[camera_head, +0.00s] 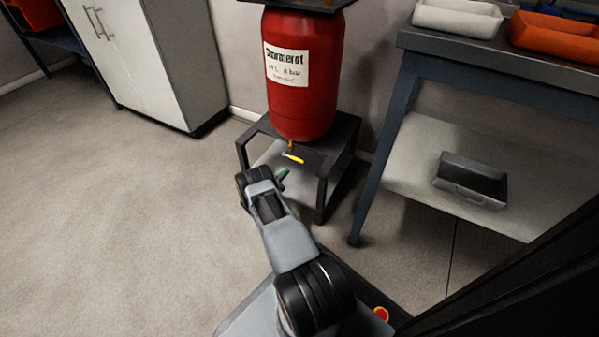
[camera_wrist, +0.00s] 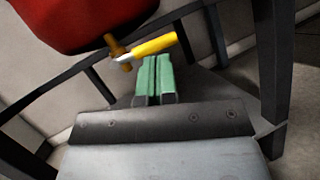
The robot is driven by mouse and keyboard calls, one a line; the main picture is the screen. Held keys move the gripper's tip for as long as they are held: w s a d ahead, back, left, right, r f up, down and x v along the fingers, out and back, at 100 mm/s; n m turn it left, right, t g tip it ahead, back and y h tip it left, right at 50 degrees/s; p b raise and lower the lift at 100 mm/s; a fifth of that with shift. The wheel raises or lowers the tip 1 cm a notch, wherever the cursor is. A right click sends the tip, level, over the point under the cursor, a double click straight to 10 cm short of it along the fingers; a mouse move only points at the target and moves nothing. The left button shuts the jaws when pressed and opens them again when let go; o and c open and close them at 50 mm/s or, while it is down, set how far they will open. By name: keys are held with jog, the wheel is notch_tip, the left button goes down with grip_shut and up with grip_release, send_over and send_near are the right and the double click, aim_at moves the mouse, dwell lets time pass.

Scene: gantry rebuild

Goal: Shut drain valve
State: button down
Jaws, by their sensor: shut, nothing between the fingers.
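The drain valve hangs under a red tank (camera_head: 302,110) that stands on a dark frame. Its brass body (camera_wrist: 117,47) and yellow lever (camera_wrist: 155,45) show in the wrist view. The lever (camera_head: 293,158) also shows small in the head view, sticking out sideways from the brass stem and slightly tilted. My gripper (camera_wrist: 155,58) has green fingers, shut together and empty. The fingertips are just below the lever in the wrist view. I cannot tell whether they touch it. In the head view my gripper (camera_head: 282,173) is just in front of the lever, at the frame's open front.
The dark stand's legs (camera_head: 321,195) rise close on both sides of my gripper. A blue-grey workbench (camera_head: 400,135) stands to the right, with a grey bin (camera_head: 470,180) on its lower shelf. A white cabinet (camera_head: 140,55) is at the back left. The left floor is clear.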

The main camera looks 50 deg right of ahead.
aim_at(294, 158)
jog(key=s+a+f+n+t+h, duration=0.1)
jog(key=s+f+n+t, duration=0.15)
jog(key=f+t, duration=0.2)
jog(key=s+a+f+n+t+h, duration=0.1)
jog(key=f+n+t, duration=0.2)
jog(key=f, duration=0.3)
jog(key=d+r+b, duration=0.1)
jog(key=d+r, duration=0.7)
jog(key=shift+w+d+r, duration=0.25)
jog(key=shift+w+r, duration=0.15)
